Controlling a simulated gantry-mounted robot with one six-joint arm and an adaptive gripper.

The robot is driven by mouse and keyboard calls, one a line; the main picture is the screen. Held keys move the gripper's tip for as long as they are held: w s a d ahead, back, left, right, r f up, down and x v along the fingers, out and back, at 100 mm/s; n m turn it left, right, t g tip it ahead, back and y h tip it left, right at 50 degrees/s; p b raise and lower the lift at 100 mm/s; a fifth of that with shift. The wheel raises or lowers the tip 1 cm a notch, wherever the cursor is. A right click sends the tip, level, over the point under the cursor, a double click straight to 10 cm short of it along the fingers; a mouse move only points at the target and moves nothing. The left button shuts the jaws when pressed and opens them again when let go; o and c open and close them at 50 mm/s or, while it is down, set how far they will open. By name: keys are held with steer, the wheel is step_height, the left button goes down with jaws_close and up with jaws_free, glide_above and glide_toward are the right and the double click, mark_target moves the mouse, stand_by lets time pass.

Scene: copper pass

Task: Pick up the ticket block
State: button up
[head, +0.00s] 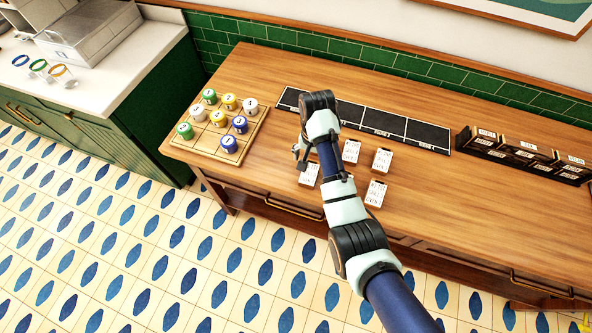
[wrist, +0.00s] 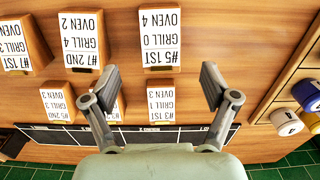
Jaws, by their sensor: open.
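Several ticket blocks with white printed labels on wooden bodies lie on the wooden counter. In the wrist view one block reading "#5 1ST, GRILL 0, OVEN 4" (wrist: 158,40) appears just beyond and between the fingertips, upside down. Another labelled block (wrist: 161,104) appears between the finger bases. In the head view I see blocks right of my gripper (head: 382,160) and one just below it (head: 309,174). My gripper (wrist: 160,78) is open and empty, above the blocks; it also shows in the head view (head: 301,155), partly hidden by the wrist. Which block the task means cannot be told.
A black marked strip (head: 392,124) runs along the back. A wooden board (head: 187,143) with several coloured lidded pots stands left. A dark rack (head: 520,150) of labelled blocks stands right. More ticket blocks (wrist: 82,42) lie close beside the gripper. The front right counter is clear.

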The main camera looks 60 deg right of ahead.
mark_target(310, 171)
steer(key=shift+s+f, duration=0.1)
steer(key=shift+f, duration=0.65)
step_height(310, 171, down, 6)
steer(key=shift+a+r+b, duration=0.1)
steer(key=shift+a+b, duration=0.05)
steer(key=shift+b, duration=0.55)
steer(key=c, duration=1.3)
steer(key=shift+r+p, duration=5.55)
steer(key=shift+r, duration=4.5)
